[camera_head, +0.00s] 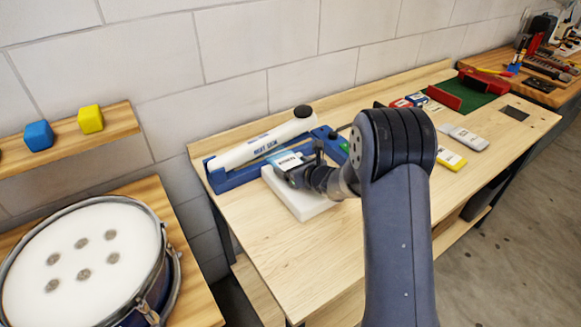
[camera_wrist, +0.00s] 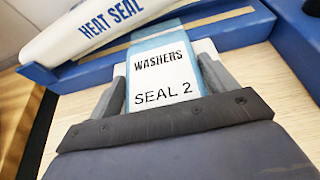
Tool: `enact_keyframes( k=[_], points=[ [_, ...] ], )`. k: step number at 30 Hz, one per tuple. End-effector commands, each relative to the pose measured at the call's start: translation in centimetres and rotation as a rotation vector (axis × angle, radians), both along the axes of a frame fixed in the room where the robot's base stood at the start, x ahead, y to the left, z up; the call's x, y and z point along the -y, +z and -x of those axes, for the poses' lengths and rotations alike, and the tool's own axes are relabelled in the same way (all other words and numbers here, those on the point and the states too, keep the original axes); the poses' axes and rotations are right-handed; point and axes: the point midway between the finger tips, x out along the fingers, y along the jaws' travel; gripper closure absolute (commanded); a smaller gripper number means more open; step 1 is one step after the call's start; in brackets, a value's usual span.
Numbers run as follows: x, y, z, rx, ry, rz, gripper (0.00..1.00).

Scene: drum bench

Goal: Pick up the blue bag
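The blue bag (camera_wrist: 150,42) is pale blue and see-through, with a white label reading "WASHERS SEAL 2". It lies on a white block (camera_head: 301,202), its far end at the blue base of the heat sealer (camera_wrist: 230,32). My gripper (camera_wrist: 162,76) is low over the block, with one finger on each side of the bag. The fingers look very close to the bag's edges; whether they press on it cannot be told. In the head view the bag (camera_head: 285,161) shows just beyond my gripper (camera_head: 297,176), which hides its near part.
The sealer's white arm (camera_head: 262,141) is raised above its base. Small packs (camera_head: 413,98), a grey pack (camera_head: 467,138), a yellow pack (camera_head: 451,161) and a red holder (camera_head: 459,95) are farther right on the wooden bench (camera_head: 290,245). A drum (camera_head: 85,250) stands left. The bench front is clear.

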Motion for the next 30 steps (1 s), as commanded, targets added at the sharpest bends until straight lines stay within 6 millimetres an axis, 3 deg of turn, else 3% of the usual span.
enact_keyframes(
  k=[9, 30],
  points=[
    [0.0, 0.1, 0.0, 0.001, 0.000, -0.001, 0.48],
    [0.7, 1.5, 0.1, 0.002, 0.002, -0.001, 0.48]
  ],
)
